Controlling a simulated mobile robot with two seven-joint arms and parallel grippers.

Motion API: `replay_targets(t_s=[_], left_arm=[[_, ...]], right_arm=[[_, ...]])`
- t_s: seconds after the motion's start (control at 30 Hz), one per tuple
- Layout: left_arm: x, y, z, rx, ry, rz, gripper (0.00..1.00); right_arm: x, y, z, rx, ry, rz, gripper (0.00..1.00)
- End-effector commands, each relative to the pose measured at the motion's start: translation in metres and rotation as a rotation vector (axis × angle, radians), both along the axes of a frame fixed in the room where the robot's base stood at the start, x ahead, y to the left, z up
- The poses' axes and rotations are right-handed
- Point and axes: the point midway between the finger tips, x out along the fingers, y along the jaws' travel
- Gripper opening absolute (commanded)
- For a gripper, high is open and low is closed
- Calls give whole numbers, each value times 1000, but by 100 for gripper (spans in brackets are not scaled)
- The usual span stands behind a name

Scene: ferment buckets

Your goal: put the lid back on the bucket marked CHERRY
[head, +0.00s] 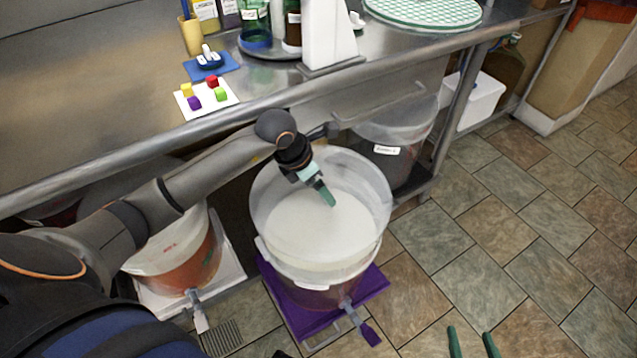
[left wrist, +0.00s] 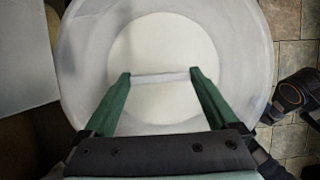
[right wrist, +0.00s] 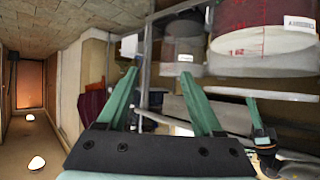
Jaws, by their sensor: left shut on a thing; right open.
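A wide translucent bucket (head: 300,291) stands on a purple dolly (head: 376,278), its spout at the front. No readable CHERRY label shows on it. A pale round surface (head: 320,225) fills its top; I cannot tell whether this is a lid or what lies inside. My left gripper (head: 328,195) points down within the bucket's rim. In the left wrist view, its green fingers are apart, with a white strip (left wrist: 160,77), possibly a lid handle, held between the tips. My right gripper (head: 472,335) is open and empty, low over the floor at the bottom edge.
A bucket with orange-red contents (head: 186,262) stands on a white dolly at left. Another labelled bucket (head: 405,164) stands under the steel counter (head: 140,150). A white tray with coloured cubes (head: 222,106) and bottles are on the counter. The tiled floor at right is clear.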

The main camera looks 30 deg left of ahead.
Motion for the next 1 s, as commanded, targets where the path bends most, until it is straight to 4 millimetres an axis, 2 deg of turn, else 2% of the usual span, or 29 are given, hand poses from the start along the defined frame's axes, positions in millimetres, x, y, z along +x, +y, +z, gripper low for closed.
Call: replay_targets(t_s=[0.6, 1.0], left_arm=[[1, 0, -14, -1, -2, 1, 6], [0, 0, -23, -1, -2, 0, 6]], right_arm=[[30, -2, 56, -6, -254, 18, 68], [38, 0, 93, 0, -405, 29, 68]])
